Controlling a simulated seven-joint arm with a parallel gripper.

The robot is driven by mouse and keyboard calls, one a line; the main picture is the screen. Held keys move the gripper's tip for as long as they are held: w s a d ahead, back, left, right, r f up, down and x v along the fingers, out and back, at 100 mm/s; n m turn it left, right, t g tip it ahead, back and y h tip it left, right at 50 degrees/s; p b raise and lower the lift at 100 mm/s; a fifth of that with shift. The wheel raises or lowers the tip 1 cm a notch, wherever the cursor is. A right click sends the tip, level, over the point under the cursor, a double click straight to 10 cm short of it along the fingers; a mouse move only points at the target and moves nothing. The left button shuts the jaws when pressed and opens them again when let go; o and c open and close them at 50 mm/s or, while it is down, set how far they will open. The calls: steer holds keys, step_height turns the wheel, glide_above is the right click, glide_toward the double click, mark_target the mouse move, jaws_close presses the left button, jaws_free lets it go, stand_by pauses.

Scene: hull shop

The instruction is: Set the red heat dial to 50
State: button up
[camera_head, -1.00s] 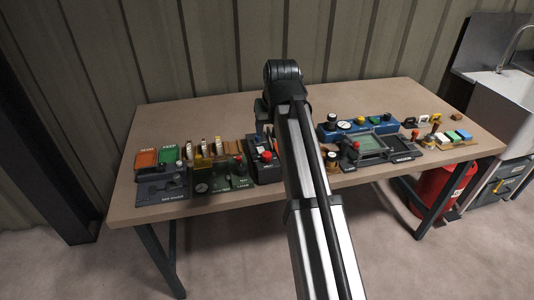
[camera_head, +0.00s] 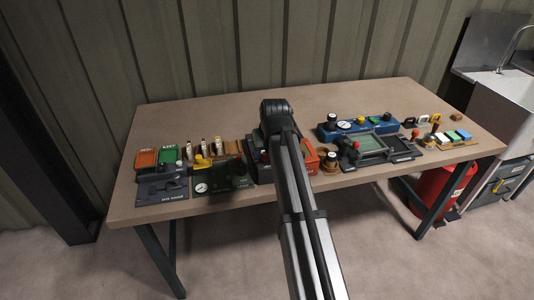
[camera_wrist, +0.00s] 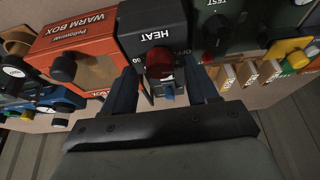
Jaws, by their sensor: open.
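The red heat dial (camera_wrist: 160,62) sits on the front of a black box (camera_wrist: 150,22) marked HEAT, which appears upside down in the wrist view. My gripper (camera_wrist: 160,72) is open, with one dark finger on each side of the dial. I cannot tell whether either finger touches it. An OFF mark shows right of the dial and a partly covered number left of it. The dial's pointer cannot be made out. In the head view, my arm covers the dial and most of the black box (camera_head: 262,174).
An orange warm box (camera_wrist: 85,45) stands close beside the heat box. A dark green panel (camera_head: 222,180) with a gauge is on its other side. Other switches and a blue panel (camera_head: 372,126) line the table (camera_head: 205,115). The table's back strip is clear.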

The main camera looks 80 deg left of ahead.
steer(key=shift+a+f, duration=0.25)
steer(key=shift+f, duration=0.45)
steer(key=c, duration=1)
